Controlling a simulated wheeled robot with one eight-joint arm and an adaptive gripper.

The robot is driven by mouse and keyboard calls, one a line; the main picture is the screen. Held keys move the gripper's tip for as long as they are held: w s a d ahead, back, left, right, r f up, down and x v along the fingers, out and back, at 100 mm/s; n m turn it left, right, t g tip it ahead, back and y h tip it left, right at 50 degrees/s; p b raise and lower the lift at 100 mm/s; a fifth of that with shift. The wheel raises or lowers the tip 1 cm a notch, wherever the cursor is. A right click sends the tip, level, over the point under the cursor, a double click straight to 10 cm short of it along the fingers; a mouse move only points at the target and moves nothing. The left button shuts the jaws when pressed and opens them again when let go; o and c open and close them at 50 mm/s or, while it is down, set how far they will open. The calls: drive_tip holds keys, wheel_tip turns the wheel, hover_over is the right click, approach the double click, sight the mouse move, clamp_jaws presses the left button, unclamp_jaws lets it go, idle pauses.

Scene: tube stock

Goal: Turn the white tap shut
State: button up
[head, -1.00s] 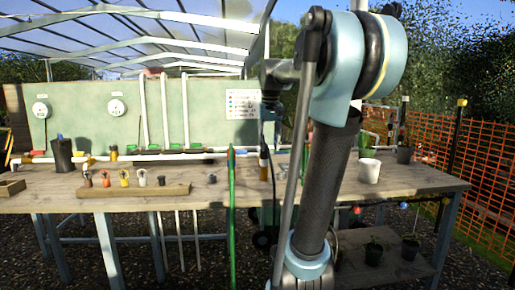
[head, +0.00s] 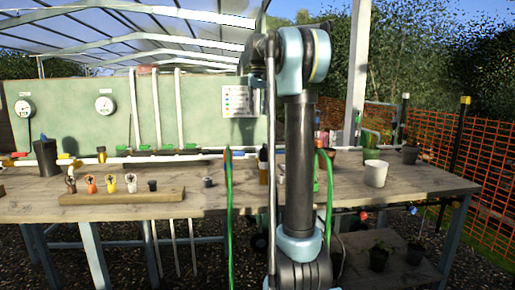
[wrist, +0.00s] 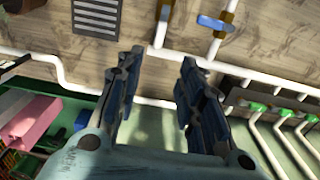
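My gripper (wrist: 159,60) is open and empty in the wrist view, its two dark fingers apart over a white pipe along the wooden bench. It is hidden in the head view. A small white-topped fitting (head: 131,182) stands in a row on a wooden block, beside yellow, orange and dark ones; I cannot tell whether it is the white tap. In the wrist view a blue-handled tap (wrist: 215,23) sits on a white pipe beyond the fingers. Green tap handles (wrist: 257,107) sit on white pipes at the right. No clearly white tap handle shows in the wrist view.
The wooden bench (head: 210,200) spans the head view. A green panel carries round gauges (head: 104,104) and a chart (head: 242,101). A white pot (head: 376,173) stands at the right, near an orange fence (head: 470,160). A pink box (wrist: 38,117) lies left of my gripper.

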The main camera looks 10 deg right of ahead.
sight(258, 148)
wheel_tip(258, 148, down, 17)
drive_tip(key=shift+f, duration=0.1)
idle(0.6)
clamp_jaws()
